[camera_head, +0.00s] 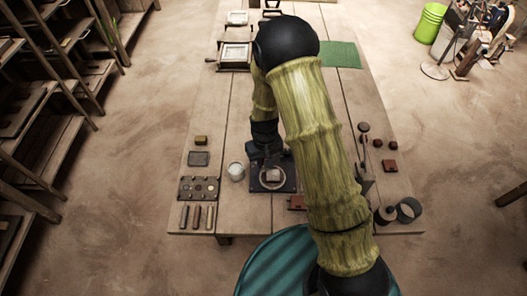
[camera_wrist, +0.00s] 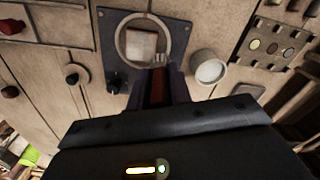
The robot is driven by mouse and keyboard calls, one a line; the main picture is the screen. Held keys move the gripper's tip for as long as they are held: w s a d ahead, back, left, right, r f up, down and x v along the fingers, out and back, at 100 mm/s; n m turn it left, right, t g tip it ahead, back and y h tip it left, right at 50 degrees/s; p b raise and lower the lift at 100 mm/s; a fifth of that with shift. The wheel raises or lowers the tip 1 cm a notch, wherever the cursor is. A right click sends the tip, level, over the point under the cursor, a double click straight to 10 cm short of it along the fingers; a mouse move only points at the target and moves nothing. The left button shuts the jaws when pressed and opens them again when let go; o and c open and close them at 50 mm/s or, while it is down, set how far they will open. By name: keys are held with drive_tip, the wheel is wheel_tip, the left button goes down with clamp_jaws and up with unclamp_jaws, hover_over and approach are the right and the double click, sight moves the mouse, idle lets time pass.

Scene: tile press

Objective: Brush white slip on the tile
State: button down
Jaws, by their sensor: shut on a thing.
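The tile (camera_wrist: 139,44) is a small square lying inside a pale ring (camera_wrist: 121,36) on a dark square plate (camera_wrist: 108,22). Its face looks pale, with reddish brown showing in part. In the head view the tile (camera_head: 272,176) sits just below my gripper (camera_head: 267,157). In the wrist view my gripper (camera_wrist: 166,92) is shut on a reddish-brown brush handle (camera_wrist: 157,86). The brush's pale tip (camera_wrist: 159,60) is at the tile's near edge; contact is unclear. A cup of white slip (camera_wrist: 209,70) stands right of the plate; it also shows in the head view (camera_head: 236,170).
A tray with round coloured wells (camera_head: 199,188) and several small rods (camera_head: 196,217) lie at the table's left. A framed press (camera_head: 235,55) and a green mat (camera_head: 341,54) are at the back.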

drive_tip(key=shift+r+p, duration=1.35)
drive_tip(key=shift+r, duration=0.8)
